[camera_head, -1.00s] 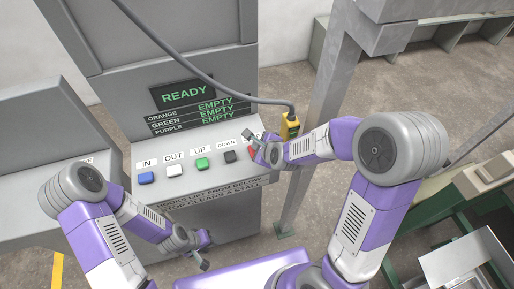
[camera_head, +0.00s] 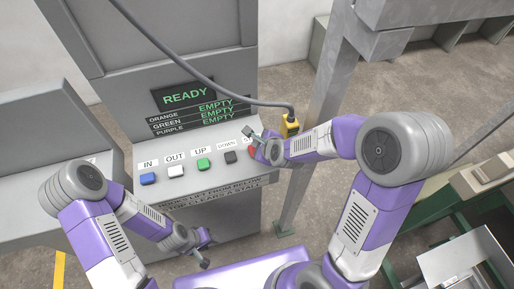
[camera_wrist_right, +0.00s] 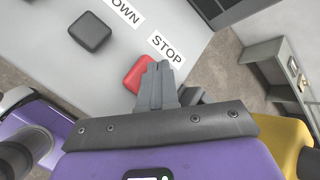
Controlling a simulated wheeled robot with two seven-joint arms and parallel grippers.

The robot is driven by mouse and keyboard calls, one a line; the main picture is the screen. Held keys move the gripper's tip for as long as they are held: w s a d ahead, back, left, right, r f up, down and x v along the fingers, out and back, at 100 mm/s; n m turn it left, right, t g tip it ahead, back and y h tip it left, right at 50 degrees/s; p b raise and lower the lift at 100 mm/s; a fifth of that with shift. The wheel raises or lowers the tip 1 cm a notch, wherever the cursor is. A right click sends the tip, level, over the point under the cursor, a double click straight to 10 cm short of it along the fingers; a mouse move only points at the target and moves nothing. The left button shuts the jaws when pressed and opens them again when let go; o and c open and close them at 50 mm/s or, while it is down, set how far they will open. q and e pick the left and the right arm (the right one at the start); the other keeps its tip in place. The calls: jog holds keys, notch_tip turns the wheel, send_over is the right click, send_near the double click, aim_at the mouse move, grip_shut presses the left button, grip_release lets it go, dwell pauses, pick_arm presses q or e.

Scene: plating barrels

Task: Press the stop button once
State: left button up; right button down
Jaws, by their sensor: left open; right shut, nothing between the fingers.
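The red stop button (camera_wrist_right: 136,75) lies on the grey panel beside the STOP label (camera_wrist_right: 165,46) in the right wrist view. In the head view the button (camera_head: 252,151) is mostly hidden behind my right gripper (camera_head: 249,134). My right gripper, also in the right wrist view (camera_wrist_right: 157,72), is shut and empty. Its fingertips overlap the button's right edge in that view; whether they touch it I cannot tell. My left gripper (camera_head: 206,262) is open and empty, low in front of the panel and away from the buttons.
Blue (camera_head: 148,179), white (camera_head: 176,171), green (camera_head: 204,164) and black (camera_head: 230,157) buttons sit in a row left of the stop button. A display (camera_head: 184,97) above reads READY. A yellow pendant (camera_head: 290,126) hangs on a cable at the right, close to my right gripper.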

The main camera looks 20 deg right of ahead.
jog(key=shift+r+p, duration=1.95)
jog(key=shift+r, duration=0.55)
jog(key=shift+f, duration=0.1)
